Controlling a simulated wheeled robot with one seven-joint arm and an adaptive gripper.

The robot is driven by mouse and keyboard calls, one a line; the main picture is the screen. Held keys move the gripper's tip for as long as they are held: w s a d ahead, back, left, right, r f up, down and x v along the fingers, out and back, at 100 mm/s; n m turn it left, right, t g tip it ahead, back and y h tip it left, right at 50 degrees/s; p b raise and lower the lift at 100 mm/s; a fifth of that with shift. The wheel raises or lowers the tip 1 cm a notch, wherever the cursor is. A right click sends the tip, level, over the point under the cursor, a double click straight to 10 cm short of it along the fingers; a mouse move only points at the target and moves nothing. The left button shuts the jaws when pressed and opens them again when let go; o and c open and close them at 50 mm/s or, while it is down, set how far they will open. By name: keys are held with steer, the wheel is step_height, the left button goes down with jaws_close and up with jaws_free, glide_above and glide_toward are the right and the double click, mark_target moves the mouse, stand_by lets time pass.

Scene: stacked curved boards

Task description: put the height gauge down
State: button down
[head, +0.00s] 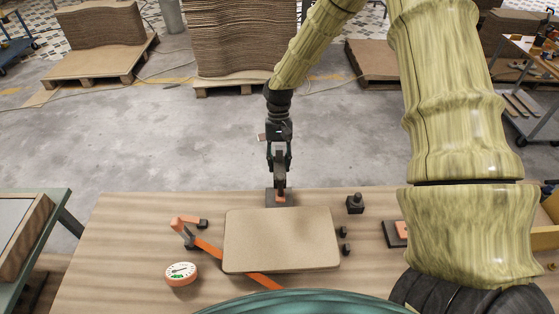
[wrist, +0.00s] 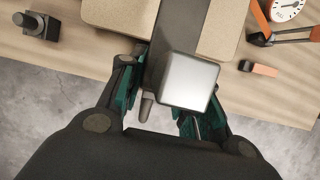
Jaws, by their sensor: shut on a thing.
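My gripper (head: 280,160) is shut on the height gauge, a dark upright piece (head: 280,177), near the table's far edge. In the wrist view, the gauge shows as a pale square top (wrist: 188,82) and a dark bar (wrist: 181,30) between the fingers of my gripper (wrist: 153,100). The bar overlaps the tan board (wrist: 113,14) in that view. I cannot tell whether the plate is part of the gauge, or whether the gauge touches anything below.
A round white dial with an orange rim (head: 181,273) lies front left. An orange bar tool (head: 205,246) reaches under the board. A black knobbed block (head: 355,204) stands right of the gripper. A dark plate with an orange pad (head: 395,234) lies farther right.

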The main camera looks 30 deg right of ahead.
steer(key=shift+f, duration=0.35)
steer(key=c, duration=1)
jaws_free()
steer(key=b+v, duration=0.2)
steer(key=v, duration=1)
steer(key=shift+b, duration=0.3)
